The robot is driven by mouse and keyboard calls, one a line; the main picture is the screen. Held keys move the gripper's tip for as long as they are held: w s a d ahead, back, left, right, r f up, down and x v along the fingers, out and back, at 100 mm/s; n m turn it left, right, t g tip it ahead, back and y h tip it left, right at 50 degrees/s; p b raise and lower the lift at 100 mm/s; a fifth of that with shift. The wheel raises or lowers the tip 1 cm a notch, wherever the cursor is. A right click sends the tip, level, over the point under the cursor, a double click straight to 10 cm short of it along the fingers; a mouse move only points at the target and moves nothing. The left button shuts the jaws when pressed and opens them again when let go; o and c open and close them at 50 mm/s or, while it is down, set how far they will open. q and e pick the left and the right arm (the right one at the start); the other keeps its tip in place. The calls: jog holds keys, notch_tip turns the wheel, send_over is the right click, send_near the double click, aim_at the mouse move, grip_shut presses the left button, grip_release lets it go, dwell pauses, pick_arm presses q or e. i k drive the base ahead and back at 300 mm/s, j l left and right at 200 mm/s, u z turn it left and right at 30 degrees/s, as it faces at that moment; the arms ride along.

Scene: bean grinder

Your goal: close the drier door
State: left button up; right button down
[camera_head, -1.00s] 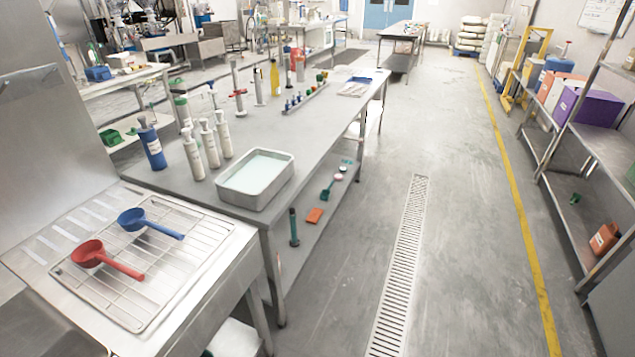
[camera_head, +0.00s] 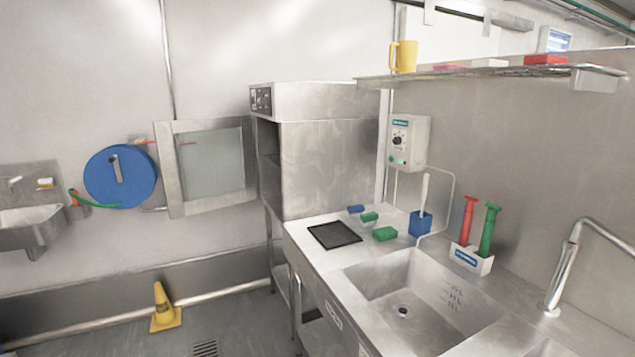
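The drier (camera_head: 328,165) is a tall stainless steel cabinet on legs, left of the sink counter, with a dark control panel at its top left. Its door (camera_head: 211,163), a metal frame around a pale glass pane, stands open and swung out to the left, in front of the wall. The dark opening of the cabinet shows only as a narrow strip beside the door's right edge. Neither of my grippers shows in the head view.
A steel counter with a sink (camera_head: 425,300) stands at the right. A yellow cone (camera_head: 164,310) stands on the floor below the door. A blue hose reel (camera_head: 120,177) hangs left of the door. The floor between cone and counter looks clear.

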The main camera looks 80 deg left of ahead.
aim_at(164, 130)
jog(key=u, duration=2.75)
